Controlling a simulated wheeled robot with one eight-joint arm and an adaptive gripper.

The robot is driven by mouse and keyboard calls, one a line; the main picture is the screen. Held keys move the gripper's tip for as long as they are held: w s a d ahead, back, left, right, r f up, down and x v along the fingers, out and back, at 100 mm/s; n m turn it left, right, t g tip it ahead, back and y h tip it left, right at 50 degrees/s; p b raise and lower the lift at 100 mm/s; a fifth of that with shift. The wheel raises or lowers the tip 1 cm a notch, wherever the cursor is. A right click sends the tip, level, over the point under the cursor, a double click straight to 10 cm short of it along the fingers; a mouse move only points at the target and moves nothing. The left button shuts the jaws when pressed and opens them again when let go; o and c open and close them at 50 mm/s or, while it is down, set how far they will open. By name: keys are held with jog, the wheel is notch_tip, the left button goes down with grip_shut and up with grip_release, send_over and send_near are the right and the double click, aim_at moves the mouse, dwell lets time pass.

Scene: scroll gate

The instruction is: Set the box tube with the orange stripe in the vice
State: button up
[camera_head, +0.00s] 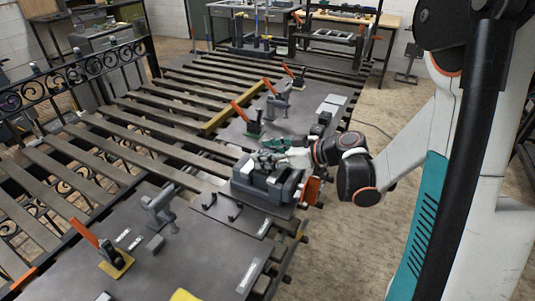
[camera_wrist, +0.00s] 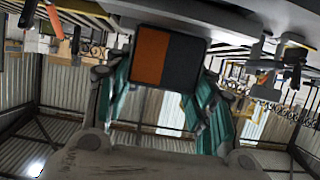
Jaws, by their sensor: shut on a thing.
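The box tube (camera_wrist: 183,62) shows end-on in the wrist view, its square face part orange and part dark grey. My gripper (camera_wrist: 163,105) is shut on it, with a teal finger on either side. In the head view my gripper (camera_head: 268,161) is right over the grey vice (camera_head: 262,190), which stands at the right edge of the slatted bench. The tube is largely hidden there by my gripper. I cannot tell whether the tube is between the vice jaws or above them.
A steel plate with an orange-handled clamp (camera_head: 112,255) lies in front, left of the vice. Behind, another plate holds more orange-handled clamps (camera_head: 252,122). Open floor (camera_head: 365,250) is on the right.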

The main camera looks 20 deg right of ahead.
jog(key=shift+f, duration=0.2)
jog(key=o, duration=1.3)
jog(key=v, duration=1.2)
